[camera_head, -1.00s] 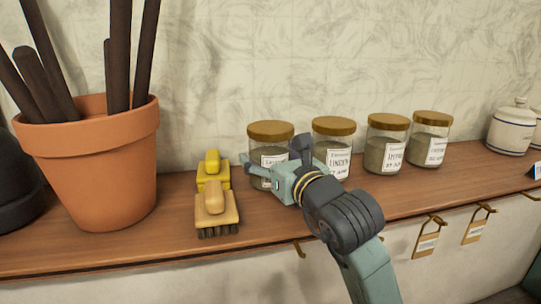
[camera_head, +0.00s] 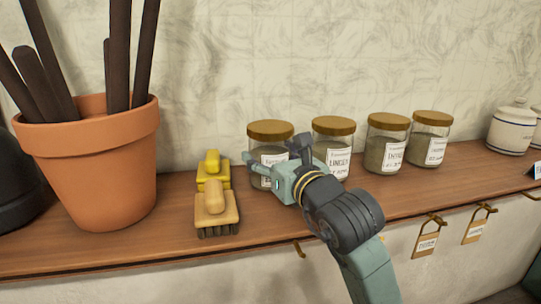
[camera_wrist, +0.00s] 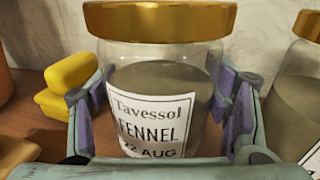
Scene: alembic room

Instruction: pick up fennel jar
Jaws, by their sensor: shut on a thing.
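The fennel jar (camera_wrist: 165,85) fills the middle of the wrist view, a glass jar with a gold lid, grey-green contents and a white label reading "FENNEL". In the head view the fennel jar (camera_head: 270,140) is the leftmost of the row of jars on the wooden shelf, upright. My gripper (camera_head: 278,168) is at the jar's front, with a finger on each side of its body. In the wrist view the purple-padded fingers of my gripper (camera_wrist: 165,110) are shut on the jar. Part of the jar's lower body is hidden behind my gripper. I cannot tell whether its base touches the shelf.
Another jar (camera_head: 333,128) labelled like "LINGEN" stands close on the right, with two more jars (camera_head: 387,150) beyond. The shelf (camera_head: 150,248) has a front edge.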

